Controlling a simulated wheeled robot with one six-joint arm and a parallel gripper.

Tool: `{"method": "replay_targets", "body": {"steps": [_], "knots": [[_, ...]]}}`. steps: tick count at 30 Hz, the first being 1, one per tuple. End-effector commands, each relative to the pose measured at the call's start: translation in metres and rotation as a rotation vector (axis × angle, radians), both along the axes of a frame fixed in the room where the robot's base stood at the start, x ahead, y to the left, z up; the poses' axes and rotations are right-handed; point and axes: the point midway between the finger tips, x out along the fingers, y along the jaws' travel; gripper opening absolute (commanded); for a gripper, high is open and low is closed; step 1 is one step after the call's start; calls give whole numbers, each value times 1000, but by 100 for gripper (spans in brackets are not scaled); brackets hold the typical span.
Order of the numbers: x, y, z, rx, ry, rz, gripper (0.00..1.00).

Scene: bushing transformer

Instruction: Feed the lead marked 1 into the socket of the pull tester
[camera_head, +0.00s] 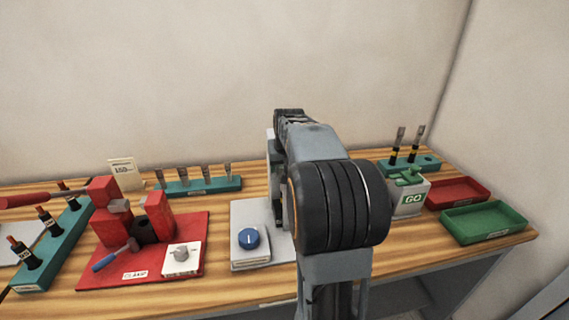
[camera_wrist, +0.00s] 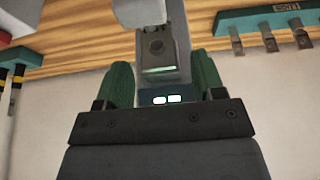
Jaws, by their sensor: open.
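Two leads with metal lugs and yellow and black bands stand upright in the teal rack (camera_head: 428,163) at the back right: a left one (camera_head: 399,140) and a right one (camera_head: 416,142). I cannot read which is marked 1. What looks like the pull tester (camera_head: 250,257), a pale base with a blue knob, stands mid-table, partly behind my arm. In the wrist view its grey head (camera_wrist: 160,50), with a dark hole, lies between and beyond the green fingers of my gripper (camera_wrist: 162,82). My gripper is open and I see nothing held. The head view hides the fingertips.
A GO box (camera_head: 411,203) stands before the right rack, beside red (camera_head: 458,192) and green (camera_head: 484,222) trays. A lug rack (camera_head: 197,186) stands at the back. A red crimping station (camera_head: 190,226) and a left teal rack (camera_head: 60,240) fill the left.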

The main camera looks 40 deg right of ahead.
Motion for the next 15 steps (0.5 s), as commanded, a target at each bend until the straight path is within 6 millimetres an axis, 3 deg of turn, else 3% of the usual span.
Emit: {"method": "replay_targets", "body": {"steps": [7,15], "knots": [[-7,3,20,-3,-5,0,63],[-26,13,72,-3,-5,0,63]]}}
